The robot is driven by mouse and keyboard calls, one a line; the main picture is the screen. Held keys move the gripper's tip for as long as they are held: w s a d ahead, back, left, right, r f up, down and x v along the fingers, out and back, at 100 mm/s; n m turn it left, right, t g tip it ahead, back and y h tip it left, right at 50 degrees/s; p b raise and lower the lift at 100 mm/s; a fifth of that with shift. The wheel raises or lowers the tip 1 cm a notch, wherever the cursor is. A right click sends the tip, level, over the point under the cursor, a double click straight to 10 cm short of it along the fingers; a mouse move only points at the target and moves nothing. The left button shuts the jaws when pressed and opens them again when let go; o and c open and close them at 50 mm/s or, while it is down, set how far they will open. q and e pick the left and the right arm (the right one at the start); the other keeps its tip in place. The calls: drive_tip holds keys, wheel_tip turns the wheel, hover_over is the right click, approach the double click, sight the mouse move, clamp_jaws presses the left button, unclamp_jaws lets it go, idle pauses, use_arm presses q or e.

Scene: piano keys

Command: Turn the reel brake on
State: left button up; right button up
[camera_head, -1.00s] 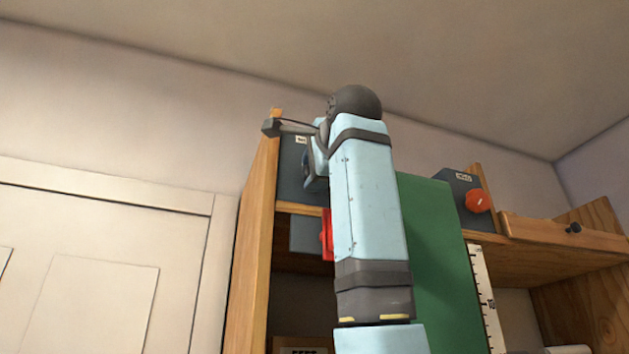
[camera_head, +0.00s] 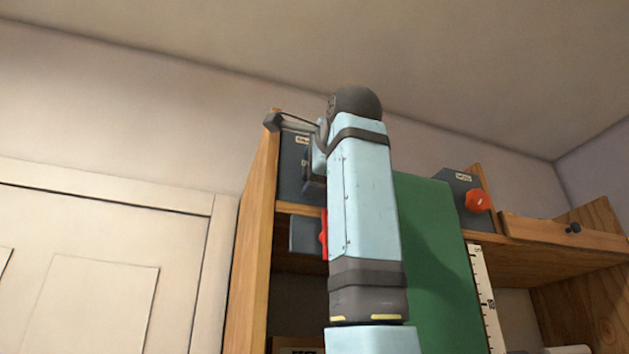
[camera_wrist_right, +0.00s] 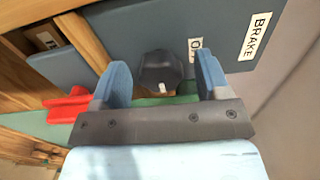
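A dark grey panel (camera_wrist_right: 110,25) carries a "BRAKE" label and a smaller, partly hidden label starting with "O". The dark faceted knob (camera_wrist_right: 160,68) on this panel shows between the fingers of my right gripper (camera_wrist_right: 161,62). The gripper is open, with a clear gap to the knob on the right side and a narrow one on the left. In the head view, my right arm rises in front of the shelf and hides the knob; the dark panel (camera_head: 291,180) shows to its left. My left gripper is not in view.
A red part (camera_head: 324,238) on a lower grey box sits beside my arm; it also shows in the wrist view (camera_wrist_right: 68,104). A wooden shelf side (camera_head: 251,240) stands left. A green board (camera_head: 440,250) and a red knob (camera_head: 478,201) are right.

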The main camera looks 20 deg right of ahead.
drive_tip(key=shift+s, duration=0.1)
drive_tip(key=s+b, duration=0.4)
drive_tip(key=s, duration=0.9)
drive_tip(key=shift+s+d, duration=0.25)
drive_tip(key=shift+s, duration=0.1)
